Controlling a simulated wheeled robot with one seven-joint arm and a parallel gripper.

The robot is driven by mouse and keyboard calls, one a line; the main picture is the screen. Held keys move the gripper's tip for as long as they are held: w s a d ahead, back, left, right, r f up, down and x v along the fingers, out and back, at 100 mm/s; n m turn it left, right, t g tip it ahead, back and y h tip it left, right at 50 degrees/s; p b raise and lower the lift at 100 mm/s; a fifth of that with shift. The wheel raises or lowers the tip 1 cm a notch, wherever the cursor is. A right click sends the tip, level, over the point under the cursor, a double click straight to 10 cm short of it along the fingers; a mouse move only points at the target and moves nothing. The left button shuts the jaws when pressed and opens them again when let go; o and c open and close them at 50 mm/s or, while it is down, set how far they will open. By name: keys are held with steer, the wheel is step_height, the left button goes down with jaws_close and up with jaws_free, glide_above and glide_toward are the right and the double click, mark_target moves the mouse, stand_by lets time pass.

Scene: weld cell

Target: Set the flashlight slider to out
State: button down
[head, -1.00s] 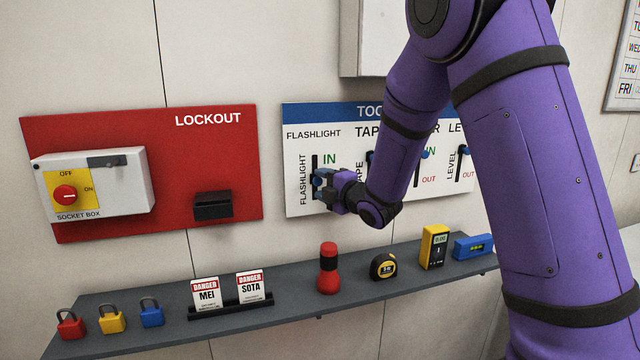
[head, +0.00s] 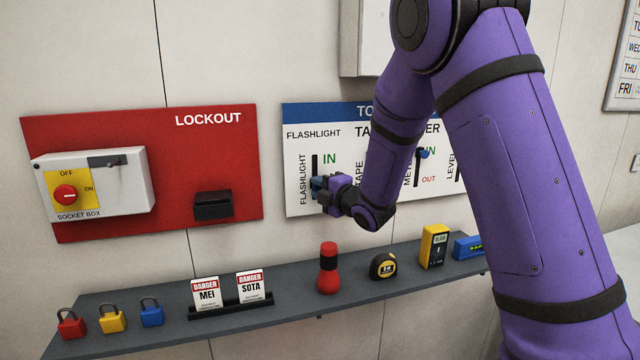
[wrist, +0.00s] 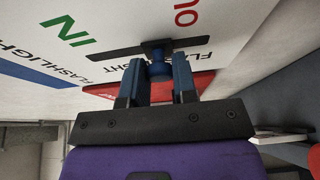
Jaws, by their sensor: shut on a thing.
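The flashlight slider is a blue knob (wrist: 158,68) in a dark slot (head: 315,163) on the white tool board (head: 296,203). In the wrist view the knob lies between my gripper's (wrist: 158,80) two blue fingers, past the slot's middle toward the red OUT lettering and away from the green IN. In the head view my gripper (head: 319,188) is shut on the knob at the slot's lower part. The gripper hides the knob and the OUT label there.
A grey shelf (head: 160,333) below holds a red flashlight (head: 328,270), a tape measure (head: 383,266), a yellow meter (head: 434,247) and several padlocks. The red lockout board (head: 230,135) is to the left. My arm covers part of the tool board.

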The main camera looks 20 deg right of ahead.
steer(key=shift+f, duration=1.7)
steer(key=c, duration=1)
jaws_free()
steer(key=shift+f, duration=0.1)
steer(key=shift+o, duration=0.5)
steer(key=shift+s, duration=0.1)
steer(key=v, duration=1)
steer(key=shift+s+d, duration=0.15)
steer(key=shift+s, duration=0.15)
